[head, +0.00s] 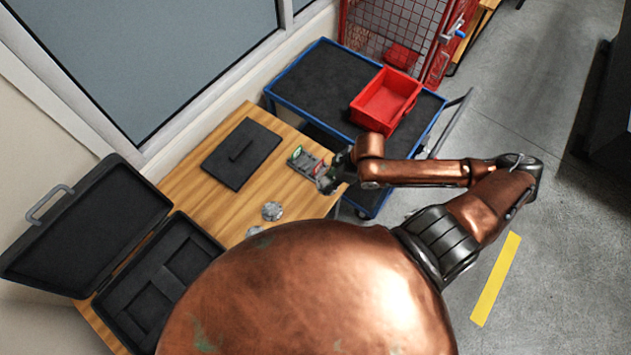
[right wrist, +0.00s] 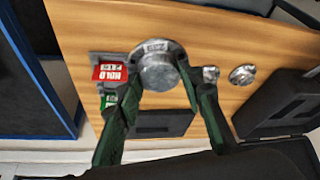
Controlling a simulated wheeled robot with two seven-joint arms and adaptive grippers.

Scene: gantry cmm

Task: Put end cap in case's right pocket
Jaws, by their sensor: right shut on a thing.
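My right gripper (head: 335,178) is at the far right end of the wooden table. In the right wrist view its two green fingers (right wrist: 158,75) are shut on a round silver metal part, which looks like the end cap (right wrist: 158,72). Whether it is lifted is hard to tell. The fingers hide the part in the head view. The black case (head: 145,290) lies open at the table's near left, its lid raised at the left. Its dark inside shows recessed pockets (head: 187,262); my own body hides its right side. My left gripper is not in view.
Red and green labelled holders (head: 303,160) stand close beside my right gripper. Two small metal parts (head: 272,210) (head: 255,231) lie mid-table. A black panel with a handle (head: 241,153) lies toward the wall. A blue-edged cart (head: 318,85) with a red bin (head: 386,98) stands beyond.

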